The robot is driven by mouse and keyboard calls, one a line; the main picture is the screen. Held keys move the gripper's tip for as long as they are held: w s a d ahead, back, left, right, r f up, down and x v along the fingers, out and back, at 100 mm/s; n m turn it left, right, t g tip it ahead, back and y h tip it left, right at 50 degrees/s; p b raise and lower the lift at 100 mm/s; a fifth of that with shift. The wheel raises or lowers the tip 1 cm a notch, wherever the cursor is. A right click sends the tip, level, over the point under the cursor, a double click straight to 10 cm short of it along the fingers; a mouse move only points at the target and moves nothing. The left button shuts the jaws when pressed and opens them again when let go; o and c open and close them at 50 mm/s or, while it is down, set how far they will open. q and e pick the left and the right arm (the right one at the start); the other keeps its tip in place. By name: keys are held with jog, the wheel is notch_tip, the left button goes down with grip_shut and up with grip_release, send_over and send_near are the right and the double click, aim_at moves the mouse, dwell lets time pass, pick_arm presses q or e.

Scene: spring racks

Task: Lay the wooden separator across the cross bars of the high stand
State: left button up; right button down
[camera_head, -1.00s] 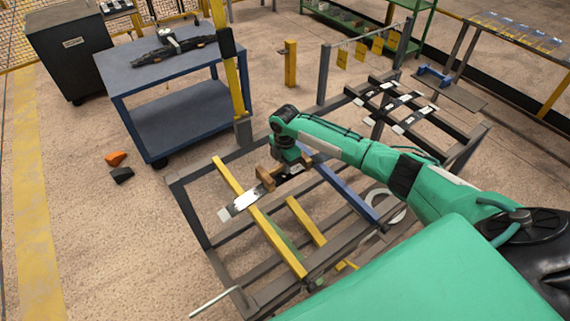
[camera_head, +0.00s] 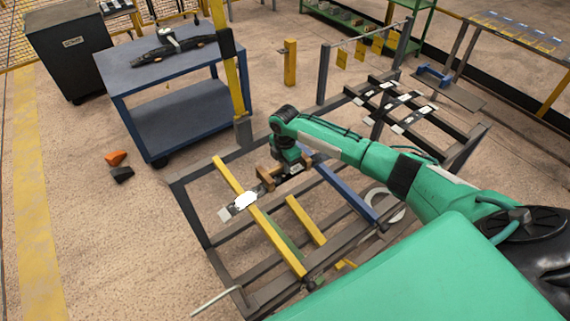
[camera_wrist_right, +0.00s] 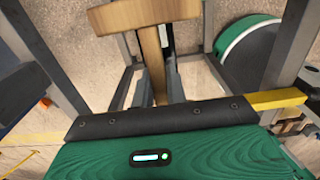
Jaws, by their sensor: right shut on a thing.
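My right gripper (camera_head: 286,168) is shut on the wooden separator (camera_head: 264,178), a light brown piece held above the near stand (camera_head: 202,222). In the right wrist view the separator (camera_wrist_right: 152,48) shows as a crosspiece with a narrower part running down between the fingers (camera_wrist_right: 150,86). The near stand is a dark grey frame with yellow (camera_head: 262,228) and blue (camera_head: 348,195) bars. I cannot tell whether the separator touches the stand, since my arm hides part of it. My left gripper is not in view.
A second dark rack (camera_head: 465,145) with several strips is behind right. A blue cart (camera_head: 120,70) stands at the back left. Orange and black pieces (camera_head: 116,158) lie on the floor.

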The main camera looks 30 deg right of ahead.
jog(key=shift+f+b, duration=0.55)
jog(key=shift+f, duration=0.7)
dwell(0.3)
jog(key=c, duration=1.3)
grip_release()
notch_tip(320, 180, up, 14)
jog(key=b, duration=0.2)
jog(key=shift+b, duration=0.3)
jog(key=shift+f, duration=0.1)
